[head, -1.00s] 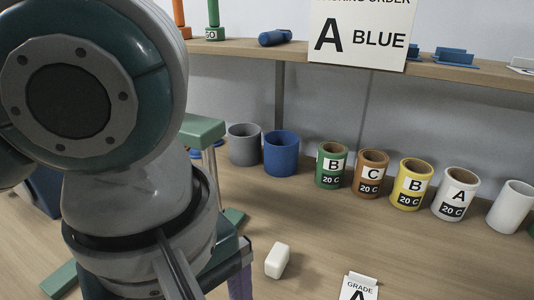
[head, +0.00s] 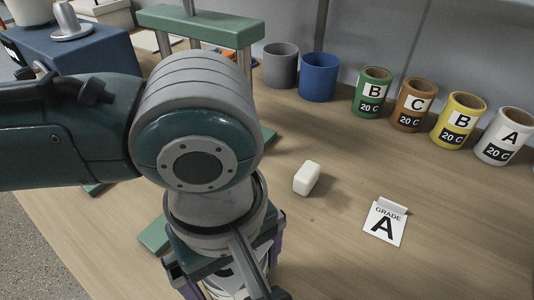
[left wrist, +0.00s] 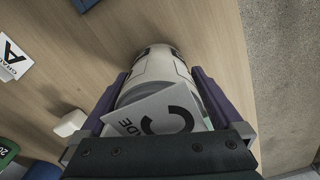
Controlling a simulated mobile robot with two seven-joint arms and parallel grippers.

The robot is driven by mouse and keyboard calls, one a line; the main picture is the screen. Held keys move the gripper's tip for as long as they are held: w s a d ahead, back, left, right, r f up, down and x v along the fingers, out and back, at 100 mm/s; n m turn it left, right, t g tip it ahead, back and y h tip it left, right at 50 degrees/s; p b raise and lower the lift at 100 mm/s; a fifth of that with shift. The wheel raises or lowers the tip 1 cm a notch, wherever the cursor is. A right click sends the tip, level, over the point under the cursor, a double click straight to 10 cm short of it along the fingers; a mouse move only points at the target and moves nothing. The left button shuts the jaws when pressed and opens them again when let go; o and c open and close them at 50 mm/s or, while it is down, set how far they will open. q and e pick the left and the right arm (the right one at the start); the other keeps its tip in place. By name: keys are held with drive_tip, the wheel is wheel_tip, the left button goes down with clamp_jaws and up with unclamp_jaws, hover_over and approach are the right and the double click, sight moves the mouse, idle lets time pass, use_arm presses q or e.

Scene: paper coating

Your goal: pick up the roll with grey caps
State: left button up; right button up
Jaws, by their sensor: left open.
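In the left wrist view, a pale roll (left wrist: 160,70) with a grey band and dark markings lies between my left gripper's purple fingers. My left gripper (left wrist: 162,80) is open, with one finger on each side of the roll. Contact cannot be told. A white card with "C" (left wrist: 160,116) covers the roll's near part. In the head view, my arm hides most of the left gripper (head: 224,268), and only a bit of something pale shows between its fingers. The roll's caps are not clear. My right gripper is not in view.
A white block (head: 307,179) and a grade A card (head: 385,221) lie on the wooden table (head: 340,260). Grey (head: 281,66) and blue (head: 319,77) cups stand behind, beside several labelled tins. A green-topped stand (head: 195,22) is at the back left.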

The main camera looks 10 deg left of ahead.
use_arm(q)
drive_tip(key=c, duration=1.3)
drive_tip(key=shift+o, duration=0.2)
drive_tip(key=shift+r, duration=0.15)
